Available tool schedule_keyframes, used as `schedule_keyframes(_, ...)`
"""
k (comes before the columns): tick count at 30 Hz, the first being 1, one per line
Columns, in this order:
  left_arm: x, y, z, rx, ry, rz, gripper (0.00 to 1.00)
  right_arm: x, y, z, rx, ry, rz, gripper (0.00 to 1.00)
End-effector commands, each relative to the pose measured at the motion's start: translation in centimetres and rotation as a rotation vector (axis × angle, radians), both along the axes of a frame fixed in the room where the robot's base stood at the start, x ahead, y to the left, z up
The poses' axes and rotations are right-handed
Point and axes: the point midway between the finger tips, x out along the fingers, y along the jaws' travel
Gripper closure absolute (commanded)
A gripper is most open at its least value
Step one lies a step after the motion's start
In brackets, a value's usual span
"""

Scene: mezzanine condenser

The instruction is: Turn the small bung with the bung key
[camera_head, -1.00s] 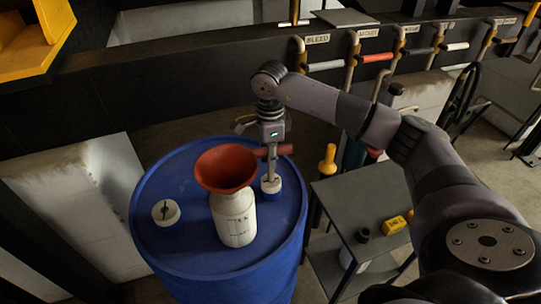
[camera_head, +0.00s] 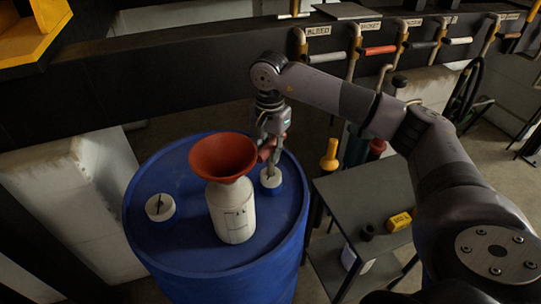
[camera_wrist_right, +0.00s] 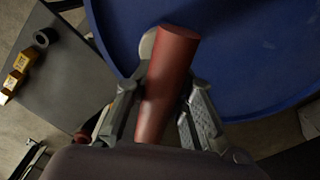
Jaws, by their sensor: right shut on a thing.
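The blue drum (camera_head: 190,256) stands left of centre in the head view, with two pale bungs in its top. The right-hand bung (camera_head: 270,179), which looks the smaller, has the bung key's shaft (camera_head: 270,167) standing over it; whether the key is fully seated is hard to see. The other bung (camera_head: 160,207) is at the left of the top. My right gripper (camera_head: 268,145) is shut on the key's red handle (camera_wrist_right: 166,75); in the wrist view the handle lies between both fingers (camera_wrist_right: 163,108). My left gripper is not in view.
A white bottle (camera_head: 234,211) with a red-brown funnel (camera_head: 223,157) stands on the drum, close left of my gripper. A dark table (camera_head: 362,194) with a yellow box (camera_head: 398,222) is at the right. Labelled pipes with levers (camera_head: 380,50) run behind.

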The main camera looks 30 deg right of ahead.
Motion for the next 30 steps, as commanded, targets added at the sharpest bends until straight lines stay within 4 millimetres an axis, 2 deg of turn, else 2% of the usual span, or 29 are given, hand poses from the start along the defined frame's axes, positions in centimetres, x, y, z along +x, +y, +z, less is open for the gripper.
schedule_keyframes(14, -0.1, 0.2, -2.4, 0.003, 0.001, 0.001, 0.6, -0.1, -0.1, -0.1, -0.001, 0.0, 0.608, 1.0)
schedule_keyframes(20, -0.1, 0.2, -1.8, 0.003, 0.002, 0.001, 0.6, -0.1, -0.1, 0.5, 0.0, -0.001, 0.595, 1.0)
schedule_keyframes(30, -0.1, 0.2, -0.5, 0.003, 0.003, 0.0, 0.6, 0.0, 0.0, 2.5, 0.0, -0.002, 0.593, 1.0)
